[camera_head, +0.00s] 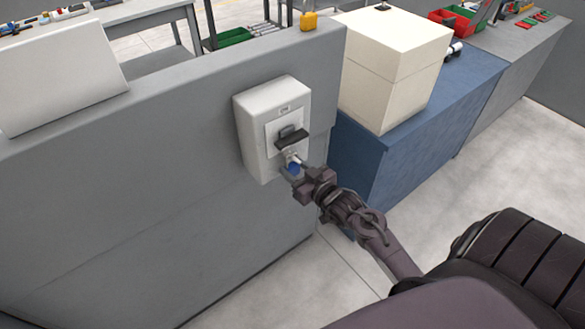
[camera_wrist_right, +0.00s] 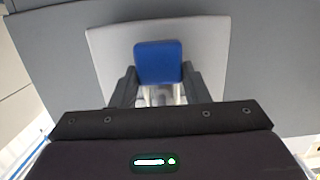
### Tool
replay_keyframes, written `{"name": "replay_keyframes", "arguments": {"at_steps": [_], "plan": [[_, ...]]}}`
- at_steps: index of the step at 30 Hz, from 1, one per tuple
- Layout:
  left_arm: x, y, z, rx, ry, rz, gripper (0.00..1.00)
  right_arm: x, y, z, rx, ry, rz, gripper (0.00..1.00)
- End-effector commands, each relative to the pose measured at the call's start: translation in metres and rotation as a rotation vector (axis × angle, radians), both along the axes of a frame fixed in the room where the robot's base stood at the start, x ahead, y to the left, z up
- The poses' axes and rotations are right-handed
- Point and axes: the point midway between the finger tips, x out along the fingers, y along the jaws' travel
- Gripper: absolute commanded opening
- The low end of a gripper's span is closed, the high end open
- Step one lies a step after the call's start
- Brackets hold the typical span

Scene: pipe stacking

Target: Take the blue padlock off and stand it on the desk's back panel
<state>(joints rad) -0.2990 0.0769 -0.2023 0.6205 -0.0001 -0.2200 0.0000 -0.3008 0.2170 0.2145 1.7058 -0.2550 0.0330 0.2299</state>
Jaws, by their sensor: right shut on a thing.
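The blue padlock (camera_head: 294,168) is at the lower front of the white switch box (camera_head: 253,134), just below its dark handle (camera_head: 292,138). My right gripper (camera_head: 293,172) is shut on the padlock. In the right wrist view the blue padlock body (camera_wrist_right: 158,62) sits between the two dark fingers (camera_wrist_right: 157,88). The padlock is close to the box front; whether its shackle is still through the handle is hidden. The grey back panel (camera_head: 185,95) carries the box on its face and has a flat top edge. My left gripper is not in view.
A yellow padlock (camera_head: 309,21) stands on the panel's top edge above the box. A cream carton (camera_head: 395,65) stands on the blue cabinet (camera_head: 425,125) to the right. A white board (camera_head: 60,65) is at the left. The panel top between board and yellow padlock is clear.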

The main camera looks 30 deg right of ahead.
Motion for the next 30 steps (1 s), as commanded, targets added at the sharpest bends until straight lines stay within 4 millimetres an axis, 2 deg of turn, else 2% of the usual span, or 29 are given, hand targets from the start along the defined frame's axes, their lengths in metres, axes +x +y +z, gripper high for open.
{"name": "replay_keyframes", "arguments": {"at_steps": [5,11,17,27,30], "plan": [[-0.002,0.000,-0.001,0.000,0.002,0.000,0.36,0.000,0.000,0.002,-0.001,-0.001,0.000,0.17],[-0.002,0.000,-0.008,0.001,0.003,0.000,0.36,0.000,0.000,0.014,-0.001,-0.003,0.000,0.17],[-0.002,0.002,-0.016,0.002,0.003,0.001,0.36,-0.034,-0.003,0.012,-0.001,0.004,0.000,0.17],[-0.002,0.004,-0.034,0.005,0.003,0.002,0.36,-0.122,-0.010,0.011,-0.001,0.005,-0.001,0.17],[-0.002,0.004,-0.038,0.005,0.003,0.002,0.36,-0.143,-0.012,0.012,-0.001,0.004,-0.002,0.17]]}}
